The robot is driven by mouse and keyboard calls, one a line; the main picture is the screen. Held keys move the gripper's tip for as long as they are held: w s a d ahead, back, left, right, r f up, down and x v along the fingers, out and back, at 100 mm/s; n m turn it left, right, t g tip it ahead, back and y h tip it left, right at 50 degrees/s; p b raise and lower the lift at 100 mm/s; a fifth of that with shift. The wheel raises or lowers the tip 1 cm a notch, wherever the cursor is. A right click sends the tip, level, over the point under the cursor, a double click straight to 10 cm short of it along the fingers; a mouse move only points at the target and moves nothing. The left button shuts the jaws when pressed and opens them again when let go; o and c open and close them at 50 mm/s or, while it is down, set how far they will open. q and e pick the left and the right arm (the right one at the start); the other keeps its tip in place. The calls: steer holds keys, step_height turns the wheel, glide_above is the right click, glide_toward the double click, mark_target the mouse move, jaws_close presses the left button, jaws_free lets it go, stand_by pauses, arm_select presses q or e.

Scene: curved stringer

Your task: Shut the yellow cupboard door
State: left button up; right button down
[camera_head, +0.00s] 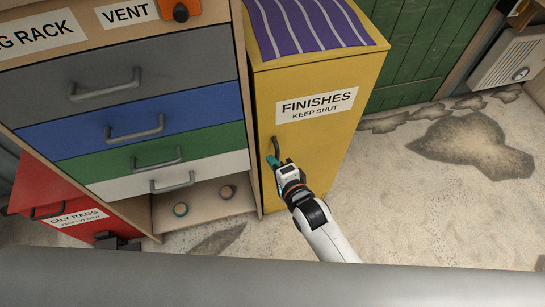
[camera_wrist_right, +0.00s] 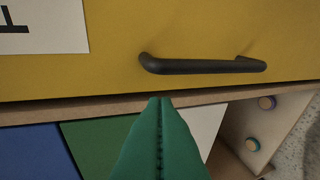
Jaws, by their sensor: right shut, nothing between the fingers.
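The yellow cupboard door (camera_head: 310,150) carries a label reading "FINISHES KEEP SHUT" and has a dark bar handle (camera_head: 276,146) near its left edge. A dark line runs along that edge; I cannot tell whether the door is fully flush. My right gripper (camera_head: 272,160) is at the handle, its teal fingers together and empty. In the right wrist view the shut green fingertips (camera_wrist_right: 160,101) point at the door's handle-side edge, a little apart from the handle (camera_wrist_right: 203,65) in the picture. Whether they touch the door is unclear.
A drawer unit with grey, blue, green and white drawers (camera_head: 130,75) stands left of the cupboard. A red "OILY RAGS" bin (camera_head: 58,190) is at lower left. A purple striped cloth (camera_head: 305,25) lies on the cupboard. The stained floor (camera_head: 420,200) at right is open.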

arm_select(q)
steer(key=shift+w+a+r, duration=0.1)
steer(key=shift+w+r, duration=0.2)
steer(key=shift+w, duration=0.1)
arm_select(e)
steer(key=a+v, duration=0.1)
steer(key=v, duration=0.7)
steer(key=shift+s, duration=0.5)
arm_select(q)
steer(key=shift+p, duration=0.3)
arm_select(e)
steer(key=shift+f, duration=0.1)
